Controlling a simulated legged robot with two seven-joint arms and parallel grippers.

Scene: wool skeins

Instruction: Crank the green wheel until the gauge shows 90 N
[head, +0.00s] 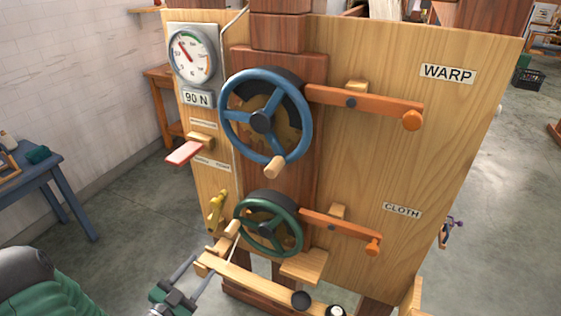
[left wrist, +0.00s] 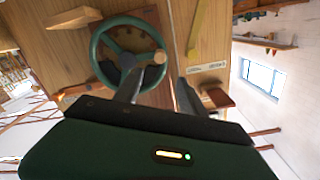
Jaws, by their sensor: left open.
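The green wheel (head: 268,252) is mounted low on the wooden panel, with a wooden crank knob (head: 232,228) at its upper left. In the left wrist view the green wheel (left wrist: 101,70) faces me, and its knob (left wrist: 160,58) lies just beyond and between the fingertips. My left gripper (head: 205,267) is open and empty, below and left of the knob; I cannot tell whether it touches it. The gauge (head: 192,54) is at the panel's upper left, its red needle pointing up and left, left of a green arc. A plate (head: 197,98) below reads 90 N. My right gripper is out of view.
A larger blue wheel (head: 265,118) sits above the green one. Orange-tipped levers extend right near the WARP (head: 448,73) and CLOTH (head: 402,210) labels. A red-topped pedal-like lever (head: 184,152) and a yellow lever (head: 216,210) stick out at left. A blue table (head: 50,175) stands far left.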

